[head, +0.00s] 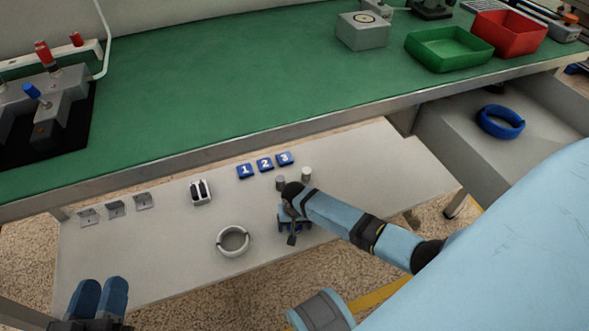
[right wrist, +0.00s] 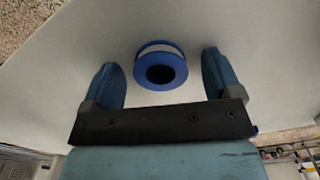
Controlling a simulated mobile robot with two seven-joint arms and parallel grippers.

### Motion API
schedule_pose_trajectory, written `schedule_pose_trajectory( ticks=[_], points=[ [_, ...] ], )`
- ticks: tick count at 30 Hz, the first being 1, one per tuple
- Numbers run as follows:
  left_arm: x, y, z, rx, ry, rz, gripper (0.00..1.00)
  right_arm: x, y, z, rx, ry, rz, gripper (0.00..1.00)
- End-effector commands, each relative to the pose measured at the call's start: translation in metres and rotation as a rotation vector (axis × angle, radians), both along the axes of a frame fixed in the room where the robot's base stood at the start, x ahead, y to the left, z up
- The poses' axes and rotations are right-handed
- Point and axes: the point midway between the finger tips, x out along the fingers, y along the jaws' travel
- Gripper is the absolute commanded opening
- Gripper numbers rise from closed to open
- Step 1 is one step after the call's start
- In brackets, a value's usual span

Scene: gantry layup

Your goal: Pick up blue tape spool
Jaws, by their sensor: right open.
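The blue tape spool (right wrist: 148,75), with blue flanges and a pale band of tape, sits on the light grey lower shelf in the right wrist view. My right gripper (right wrist: 163,75) is open, with one blue finger on each side of the spool and a gap to both. In the head view my right gripper (head: 294,226) is low over the shelf and mostly hides the spool. My left gripper (head: 99,292) is at the bottom left, its blue fingers side by side and empty.
On the lower shelf (head: 150,250) are a white ring (head: 233,240), blue number tiles (head: 265,164), small metal cylinders (head: 306,174) and brackets (head: 115,208). The green bench (head: 230,90) overhangs behind. A blue ring (head: 501,122) lies in a grey tray at the right.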

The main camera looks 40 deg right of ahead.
Motion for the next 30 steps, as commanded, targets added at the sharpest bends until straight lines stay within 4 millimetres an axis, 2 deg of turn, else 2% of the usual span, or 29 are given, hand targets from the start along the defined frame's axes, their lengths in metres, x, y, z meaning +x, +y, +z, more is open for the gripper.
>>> schedule_pose_trajectory(
  ticks=[7,12,14,23,26,30],
  points=[
    [0.0,0.0,0.0,0.002,0.004,-0.001,0.38,0.0,0.0,0.0,0.0,0.0,0.0,0.82],
    [0.0,0.0,0.0,0.002,0.004,-0.001,0.38,0.0,0.0,0.0,0.0,0.0,0.0,0.43],
    [0.0,0.0,0.0,0.002,0.004,-0.001,0.38,0.0,0.0,0.0,0.0,0.0,0.0,0.31],
    [0.0,0.0,0.001,0.001,0.001,0.001,0.38,0.0,0.0,0.001,0.0,0.0,0.0,0.31],
    [0.0,0.0,0.006,-0.006,-0.01,0.004,0.38,0.0,0.0,0.005,0.0,0.0,0.0,0.31],
    [0.0,0.001,0.023,-0.027,-0.047,0.019,0.38,0.0,0.0,0.016,0.0,0.0,0.0,0.31]
  ],
)
